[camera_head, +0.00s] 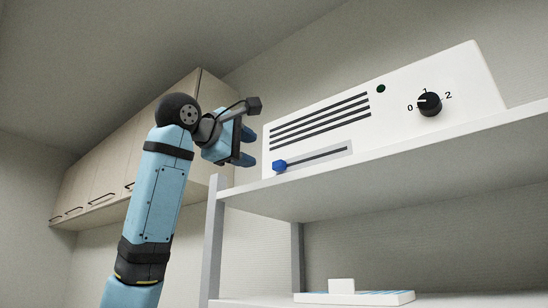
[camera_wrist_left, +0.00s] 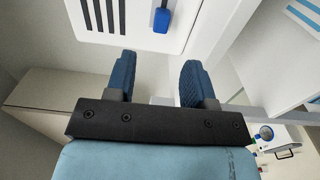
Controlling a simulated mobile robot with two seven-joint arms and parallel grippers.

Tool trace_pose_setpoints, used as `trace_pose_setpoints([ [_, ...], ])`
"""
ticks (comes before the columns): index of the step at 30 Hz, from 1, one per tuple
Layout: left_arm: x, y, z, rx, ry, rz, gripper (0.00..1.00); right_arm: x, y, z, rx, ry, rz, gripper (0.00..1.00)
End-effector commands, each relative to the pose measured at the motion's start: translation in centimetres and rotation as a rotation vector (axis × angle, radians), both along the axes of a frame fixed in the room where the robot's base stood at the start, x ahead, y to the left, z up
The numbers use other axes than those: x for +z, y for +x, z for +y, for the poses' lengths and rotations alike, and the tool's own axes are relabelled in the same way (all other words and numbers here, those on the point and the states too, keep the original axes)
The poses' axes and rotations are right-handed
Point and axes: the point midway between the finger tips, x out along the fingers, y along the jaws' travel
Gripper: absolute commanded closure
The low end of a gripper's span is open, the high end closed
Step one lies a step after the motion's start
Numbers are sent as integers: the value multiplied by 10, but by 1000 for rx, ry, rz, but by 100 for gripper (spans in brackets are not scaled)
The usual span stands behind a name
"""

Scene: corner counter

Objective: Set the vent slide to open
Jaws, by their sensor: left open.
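The vent slide's blue knob (camera_head: 280,166) sits at the left end of a dark slot in a grey plate (camera_head: 318,156), low on the front of a white panel unit (camera_head: 452,72). In the left wrist view the blue knob (camera_wrist_left: 162,18) shows at the top, beyond the fingertips. My left gripper (camera_head: 252,146) is just left of the unit, apart from the knob. Its two blue fingers (camera_wrist_left: 158,72) are spread with nothing between them. My right gripper is not in view.
The unit stands on a white shelf (camera_head: 420,150) with grey posts (camera_head: 214,235). It also has dark vent slits (camera_head: 320,118), a black dial (camera_head: 429,104) and a small green light (camera_head: 381,89). Wooden wall cabinets (camera_head: 112,160) hang behind my left arm. A white block (camera_head: 341,285) lies on the lower shelf.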

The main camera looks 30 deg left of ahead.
Motion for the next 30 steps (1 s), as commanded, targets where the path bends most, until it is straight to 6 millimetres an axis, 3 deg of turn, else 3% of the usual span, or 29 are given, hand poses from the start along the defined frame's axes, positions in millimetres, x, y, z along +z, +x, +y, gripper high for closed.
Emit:
trace_pose_setpoints([
  [6,4,48,-3,2,0,3,51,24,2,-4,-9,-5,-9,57],
  [12,2,76,-5,1,0,1,51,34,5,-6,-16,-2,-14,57],
  [25,0,88,-6,0,0,0,51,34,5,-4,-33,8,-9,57],
  [26,0,88,-6,0,0,0,53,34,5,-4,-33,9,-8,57],
  [30,0,88,-6,0,0,0,86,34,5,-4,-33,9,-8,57],
])
